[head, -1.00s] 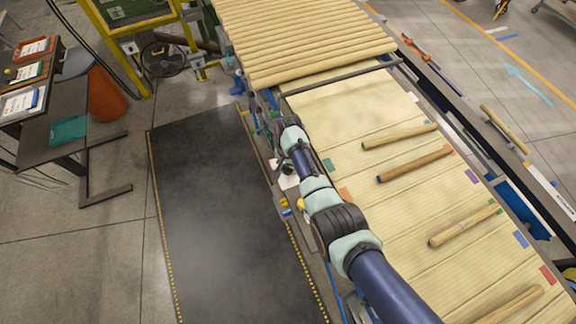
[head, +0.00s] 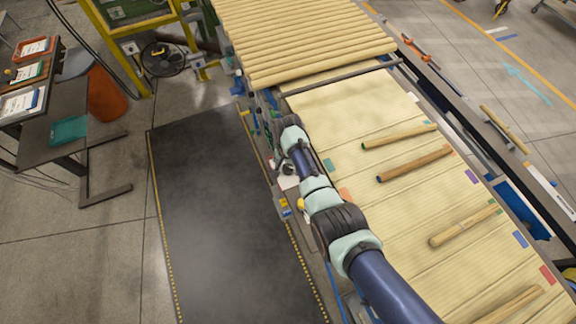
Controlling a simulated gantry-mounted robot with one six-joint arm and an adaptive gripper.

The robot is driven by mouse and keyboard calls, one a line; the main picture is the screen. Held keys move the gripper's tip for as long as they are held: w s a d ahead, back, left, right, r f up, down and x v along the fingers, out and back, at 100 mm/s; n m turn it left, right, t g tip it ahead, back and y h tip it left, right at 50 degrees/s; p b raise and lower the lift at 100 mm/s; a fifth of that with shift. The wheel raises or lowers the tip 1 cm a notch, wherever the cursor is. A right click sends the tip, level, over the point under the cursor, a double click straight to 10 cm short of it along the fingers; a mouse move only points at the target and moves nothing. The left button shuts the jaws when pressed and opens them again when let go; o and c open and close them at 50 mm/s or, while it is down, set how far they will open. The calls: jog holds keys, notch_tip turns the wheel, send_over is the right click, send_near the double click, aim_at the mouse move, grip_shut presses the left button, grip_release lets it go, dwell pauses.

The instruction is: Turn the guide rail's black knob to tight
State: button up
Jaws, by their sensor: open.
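My arm reaches up from the lower right along the left side of the conveyor line. My gripper (head: 267,128) is at its far end, small and dark beside the wrist, and largely covered by it. The jaws are open, and I see nothing held in them. It is over the line's left edge, among small blue and dark fittings. I cannot pick out the guide rail's black knob from these fittings. Its setting does not show, and I cannot tell whether my gripper touches it.
The ribbed conveyor bed (head: 350,112) carries several loose turned rods, such as a blue-ended one (head: 415,163). Many rods (head: 310,45) lie side by side at the top. A black floor mat (head: 205,215) is clear left of the line. A dark table (head: 60,125) stands far left.

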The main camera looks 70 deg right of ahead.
jog(key=shift+r, duration=0.1)
notch_tip(320, 180, up, 12)
dwell(0.8)
jog(key=w+a+r+n+t+h+p, duration=0.1)
jog(key=w+a+r+n+t, duration=0.2)
jog(key=a, duration=0.4)
jog(key=w+a+r+n+t+h+p, duration=0.1)
jog(key=w+a+r+n, duration=0.3)
jog(key=w+a, duration=0.3)
jog(key=w+a+r+n+t+h+p, duration=0.1)
jog(key=w+a+r+n+t+p, duration=0.15)
jog(key=a, duration=0.55)
jog(key=s+a+r+n+t+y, duration=0.1)
jog(key=s+a+r+n+t, duration=0.1)
jog(key=a+r, duration=0.5)
jog(key=s+a+r+n+t+y, duration=0.2)
jog(key=a+r+n, duration=0.4)
jog(key=a, duration=0.6)
notch_tip(320, 180, up, 2)
jog(key=shift+s+a+r+n+t+p, duration=0.2)
jog(key=shift+s+a+n+t+p, duration=0.3)
jog(key=shift+t, duration=0.65)
jog(key=shift+s+d, duration=0.1)
